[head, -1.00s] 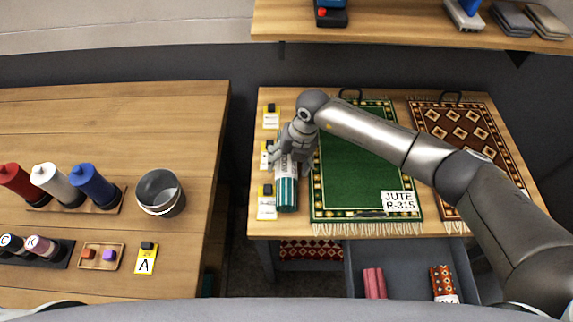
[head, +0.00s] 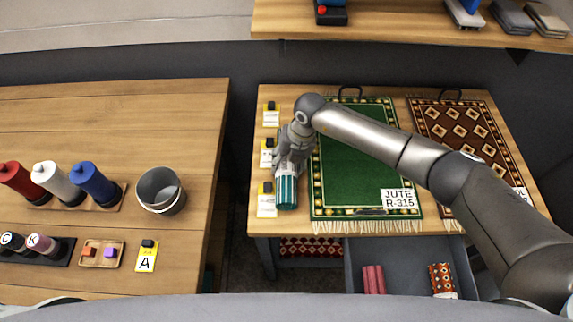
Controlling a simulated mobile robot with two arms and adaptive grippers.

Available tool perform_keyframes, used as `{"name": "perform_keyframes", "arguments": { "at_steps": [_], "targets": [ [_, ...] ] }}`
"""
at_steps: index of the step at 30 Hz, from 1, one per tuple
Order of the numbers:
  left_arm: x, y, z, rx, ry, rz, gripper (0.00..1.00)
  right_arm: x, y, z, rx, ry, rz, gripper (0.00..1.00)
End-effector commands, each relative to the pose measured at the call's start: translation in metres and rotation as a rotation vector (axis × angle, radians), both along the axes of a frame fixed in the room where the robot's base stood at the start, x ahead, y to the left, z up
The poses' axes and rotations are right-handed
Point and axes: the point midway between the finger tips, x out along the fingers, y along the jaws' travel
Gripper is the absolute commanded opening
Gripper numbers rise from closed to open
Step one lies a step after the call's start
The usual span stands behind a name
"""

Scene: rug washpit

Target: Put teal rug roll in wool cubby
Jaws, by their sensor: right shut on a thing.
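The teal rug roll (head: 288,190) has pale stripes and a white label band. It lies lengthwise on the right table, between the yellow-and-white cards and the green rug. My right gripper (head: 291,153) is shut on the roll around its upper part and hides that part. I cannot tell whether the roll is lifted off the table. My left gripper is not in view. No cubby marked wool can be made out; the writing on the cards is too small to read.
The green rug labelled JUTE R-315 (head: 355,165) and a brown patterned rug (head: 463,135) lie to the right. An open drawer (head: 408,265) below holds a pink roll (head: 374,280) and an orange patterned roll (head: 442,279). The left table carries bottles and a grey pot (head: 160,190). A shelf (head: 410,20) runs above.

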Motion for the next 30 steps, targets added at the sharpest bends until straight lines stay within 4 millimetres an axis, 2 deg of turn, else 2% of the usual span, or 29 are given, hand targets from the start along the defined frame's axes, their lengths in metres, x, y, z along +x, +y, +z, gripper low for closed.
{"name": "perform_keyframes", "arguments": {
  "at_steps": [10,15,20,30],
  "targets": [
    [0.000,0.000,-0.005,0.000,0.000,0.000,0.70,0.001,0.000,0.009,0.001,-0.003,0.001,0.13],
    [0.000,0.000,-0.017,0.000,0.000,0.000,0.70,0.001,0.000,0.031,0.002,-0.006,0.003,0.13],
    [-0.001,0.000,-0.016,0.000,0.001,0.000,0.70,-0.016,0.000,0.050,0.002,-0.004,0.003,0.13],
    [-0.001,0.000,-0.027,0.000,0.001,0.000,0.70,-0.056,0.000,0.092,0.001,-0.003,0.003,0.13]
  ]
}}
